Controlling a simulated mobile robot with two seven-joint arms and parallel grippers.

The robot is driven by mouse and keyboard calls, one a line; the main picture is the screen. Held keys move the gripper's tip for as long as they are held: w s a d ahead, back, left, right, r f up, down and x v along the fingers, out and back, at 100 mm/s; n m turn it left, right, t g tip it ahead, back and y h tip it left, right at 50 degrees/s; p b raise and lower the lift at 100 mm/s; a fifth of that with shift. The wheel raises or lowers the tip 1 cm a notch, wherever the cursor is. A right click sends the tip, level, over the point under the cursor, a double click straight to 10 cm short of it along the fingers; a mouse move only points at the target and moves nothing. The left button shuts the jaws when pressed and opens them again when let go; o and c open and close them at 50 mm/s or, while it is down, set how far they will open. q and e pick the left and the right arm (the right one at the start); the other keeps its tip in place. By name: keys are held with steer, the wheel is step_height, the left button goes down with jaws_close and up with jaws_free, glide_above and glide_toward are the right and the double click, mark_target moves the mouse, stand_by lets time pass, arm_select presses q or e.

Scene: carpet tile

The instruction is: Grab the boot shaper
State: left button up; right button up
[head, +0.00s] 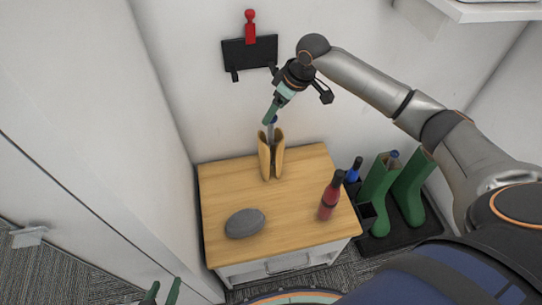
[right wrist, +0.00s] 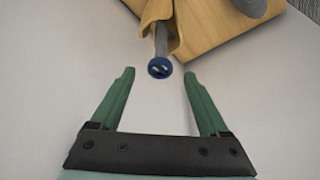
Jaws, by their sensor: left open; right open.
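The boot shaper (head: 271,132), a grey rod with a blue end, stands in the tan boots (head: 265,160) at the back of the wooden tabletop. In the right wrist view its blue end (right wrist: 160,67) points at the camera, centred just beyond the gap between my fingertips. My right gripper (head: 269,118) is open and empty, just above the shaper, pointing down; its green fingers (right wrist: 158,76) are spread either side. Only the green fingertips of my left gripper (head: 161,291) show at the bottom left edge, apart and empty.
A grey stone-like object (head: 245,223) and a red bottle (head: 330,196) are on the cabinet top (head: 225,185). Green boots (head: 378,190), with another blue-ended rod (head: 393,156), stand on a dark tray at right. A black rack (head: 262,52) hangs on the wall behind.

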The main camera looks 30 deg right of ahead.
steer(key=b+x, duration=0.1)
steer(key=x, duration=0.3)
steer(key=shift+f, duration=0.3)
steer(key=shift+c, duration=0.2)
jaws_close()
steer(key=shift+r, duration=0.1)
stand_by(0.9)
